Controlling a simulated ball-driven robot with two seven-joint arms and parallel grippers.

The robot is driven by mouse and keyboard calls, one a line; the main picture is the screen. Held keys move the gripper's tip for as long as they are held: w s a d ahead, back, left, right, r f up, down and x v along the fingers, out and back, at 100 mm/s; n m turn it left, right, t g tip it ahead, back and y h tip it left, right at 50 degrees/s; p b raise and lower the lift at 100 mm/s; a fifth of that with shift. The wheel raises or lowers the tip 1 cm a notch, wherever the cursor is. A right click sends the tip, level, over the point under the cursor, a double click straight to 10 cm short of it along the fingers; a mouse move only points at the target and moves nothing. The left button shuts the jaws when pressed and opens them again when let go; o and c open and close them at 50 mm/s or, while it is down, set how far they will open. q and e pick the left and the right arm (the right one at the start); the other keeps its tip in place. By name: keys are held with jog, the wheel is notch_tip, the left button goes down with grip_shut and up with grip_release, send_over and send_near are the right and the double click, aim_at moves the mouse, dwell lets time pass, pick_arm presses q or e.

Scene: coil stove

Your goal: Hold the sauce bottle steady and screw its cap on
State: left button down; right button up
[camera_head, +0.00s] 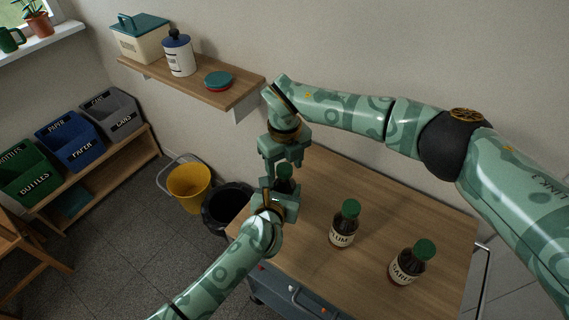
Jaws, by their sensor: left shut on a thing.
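A dark sauce bottle (285,186) stands over the left end of the wooden-topped cart, mostly hidden by my grippers. My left gripper (282,196) is shut on the bottle from the front. My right gripper (284,163) points down from above, its fingers right over the bottle's top. Whether those fingers are closed on a cap cannot be told, because the bottle's top and any cap are hidden between them.
Two dark bottles with green caps, one labelled plum (343,228) and one garlic (407,265), stand upright on the cart top (395,222). A wall shelf (232,95) holds a canister (179,58). A yellow bucket (189,186) and black bin (222,209) stand left.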

notch_tip(320, 180, up, 12)
dwell(0.7)
pick_arm(q)
jog(key=c, duration=0.5)
grip_release()
jog(key=shift+s, duration=0.15)
jog(key=p+v, duration=0.3)
jog(key=v, duration=1.3)
pick_arm(e)
notch_tip(320, 180, up, 4)
jog(key=shift+f, duration=0.2)
jog(key=shift+s, duration=0.1)
